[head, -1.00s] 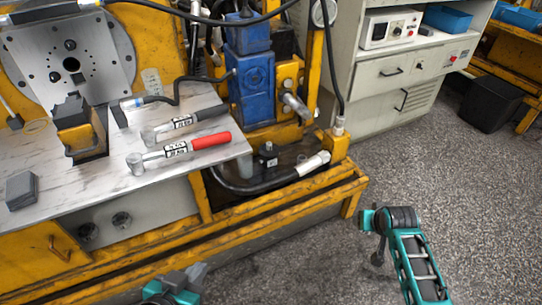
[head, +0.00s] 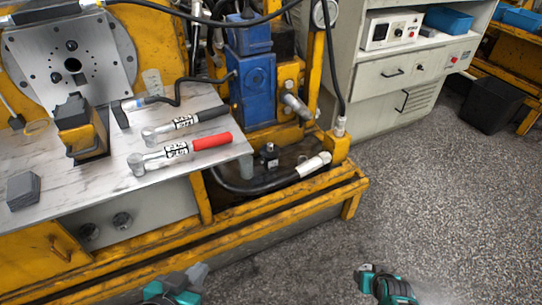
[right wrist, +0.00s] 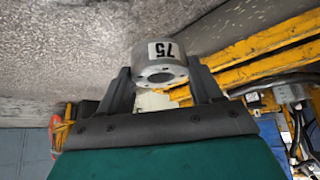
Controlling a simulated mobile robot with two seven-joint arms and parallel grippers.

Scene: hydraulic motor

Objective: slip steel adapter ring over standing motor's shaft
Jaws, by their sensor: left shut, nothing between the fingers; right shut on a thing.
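The steel adapter ring (right wrist: 160,54) is a short grey cylinder with a white "75" label and a dark bore. In the right wrist view it sits between the fingers of my right gripper (right wrist: 162,84), which is shut on it. Floor and a yellow frame show behind it. My left gripper (head: 197,274) is shut and empty at the bottom edge, in front of the bench.
The bench top (head: 60,185) holds a red-handled tool (head: 180,152), a black-handled tool (head: 185,124), a yellow-and-black block (head: 80,130) and a grey block (head: 23,190). A blue hydraulic unit (head: 252,80) stands behind. A cabinet (head: 385,85) is at the right. The floor (head: 430,200) is clear.

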